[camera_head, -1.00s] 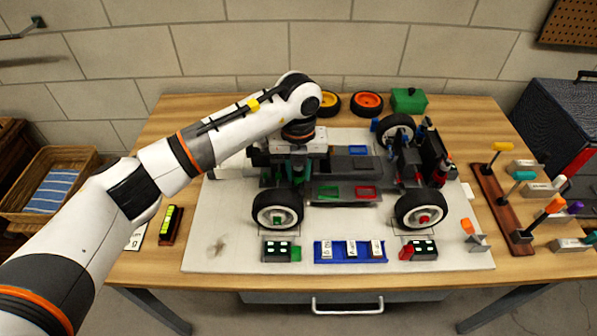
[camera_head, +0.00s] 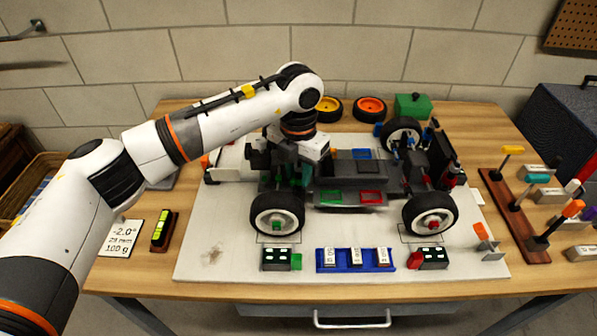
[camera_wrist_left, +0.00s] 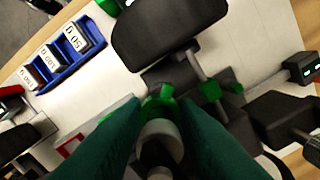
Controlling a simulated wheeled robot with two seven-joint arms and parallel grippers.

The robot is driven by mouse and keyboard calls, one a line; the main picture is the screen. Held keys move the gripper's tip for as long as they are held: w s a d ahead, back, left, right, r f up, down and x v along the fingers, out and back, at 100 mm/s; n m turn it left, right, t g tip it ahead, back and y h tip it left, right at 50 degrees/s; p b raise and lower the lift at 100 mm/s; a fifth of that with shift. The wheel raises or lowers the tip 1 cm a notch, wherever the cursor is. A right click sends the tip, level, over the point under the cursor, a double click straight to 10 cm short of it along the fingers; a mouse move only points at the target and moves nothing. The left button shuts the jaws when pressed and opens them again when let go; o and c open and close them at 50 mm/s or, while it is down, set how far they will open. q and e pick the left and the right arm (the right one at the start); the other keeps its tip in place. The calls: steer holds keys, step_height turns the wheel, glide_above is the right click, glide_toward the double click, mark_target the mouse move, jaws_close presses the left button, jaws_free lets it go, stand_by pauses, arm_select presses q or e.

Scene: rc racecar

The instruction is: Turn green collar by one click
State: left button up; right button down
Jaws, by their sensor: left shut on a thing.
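The RC car (camera_head: 350,185) stands on a pale board, with its front-left wheel, marked by a green hub (camera_head: 276,225), nearest my left arm. My left gripper (camera_head: 297,172) is low over the car's left end, its fingers partly hidden by the wrist. In the left wrist view, its two dark green fingers (camera_wrist_left: 158,112) close around a grey upright cylinder. The green collar (camera_wrist_left: 160,97), with a small tab sticking out, shows between the fingertips; the fingers hide most of it. Another green part (camera_wrist_left: 210,91) is beside it on a grey rod. My right gripper is not in view.
A blue tray (camera_head: 318,262) with white numbered blocks lies in front of the car, between dark boxes with green (camera_head: 276,258) and red (camera_head: 432,258) ends. A tool rack (camera_head: 515,215) stands at right. A card reading -2.0° (camera_head: 121,238) lies at left.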

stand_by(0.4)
arm_select(q)
steer(key=o, duration=1)
step_height(320, 180, up, 12)
steer(key=shift+r+b, duration=0.1)
steer(key=shift+b, duration=0.35)
